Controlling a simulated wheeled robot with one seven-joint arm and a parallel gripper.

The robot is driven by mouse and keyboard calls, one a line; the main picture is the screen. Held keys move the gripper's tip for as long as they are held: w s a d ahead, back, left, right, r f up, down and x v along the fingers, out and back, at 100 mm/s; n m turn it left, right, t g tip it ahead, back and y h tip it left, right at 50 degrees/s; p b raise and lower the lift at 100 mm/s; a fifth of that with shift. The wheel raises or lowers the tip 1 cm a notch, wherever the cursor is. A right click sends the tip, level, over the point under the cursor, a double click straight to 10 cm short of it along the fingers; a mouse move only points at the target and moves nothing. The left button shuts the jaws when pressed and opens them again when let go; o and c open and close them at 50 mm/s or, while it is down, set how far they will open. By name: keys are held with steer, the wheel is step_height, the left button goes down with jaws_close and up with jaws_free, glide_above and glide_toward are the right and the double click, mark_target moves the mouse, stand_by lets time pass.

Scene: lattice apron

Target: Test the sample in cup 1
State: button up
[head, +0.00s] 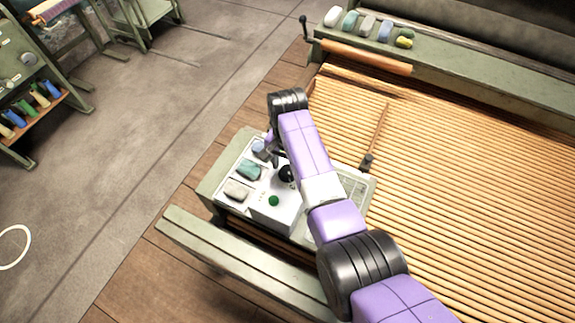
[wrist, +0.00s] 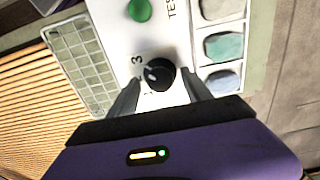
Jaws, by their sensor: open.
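A white test unit (head: 262,212) sits on the bench with a black knob (wrist: 160,74) and a green button (wrist: 140,10), partly lettered "TES". Digits 3 and 1 show beside the knob; its white mark faces left between them. Three sample cups line one side: grey (head: 237,190), teal (head: 249,170) and blue (head: 258,147). The wrist view also shows the grey (wrist: 218,8), teal (wrist: 223,46) and blue (wrist: 223,80) samples. I cannot read which cup is 1. My gripper (wrist: 163,80) is open, its fingers on either side of the knob; contact is unclear.
A gridded chart (wrist: 82,62) lies on the unit's other side. Wooden slats (head: 470,170) fill the right. Several coloured lumps (head: 368,26) stand on the back rail. A shelf of bottles (head: 35,105) is at far left. The floor between (head: 150,110) is clear.

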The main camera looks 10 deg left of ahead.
jaws_close()
steer(key=n+p, duration=0.1)
steer(key=n, duration=0.3)
steer(key=shift+r+n, duration=0.1)
steer(key=shift+n, duration=0.3)
steer(key=n, duration=0.9)
steer(key=shift+n, duration=2.1)
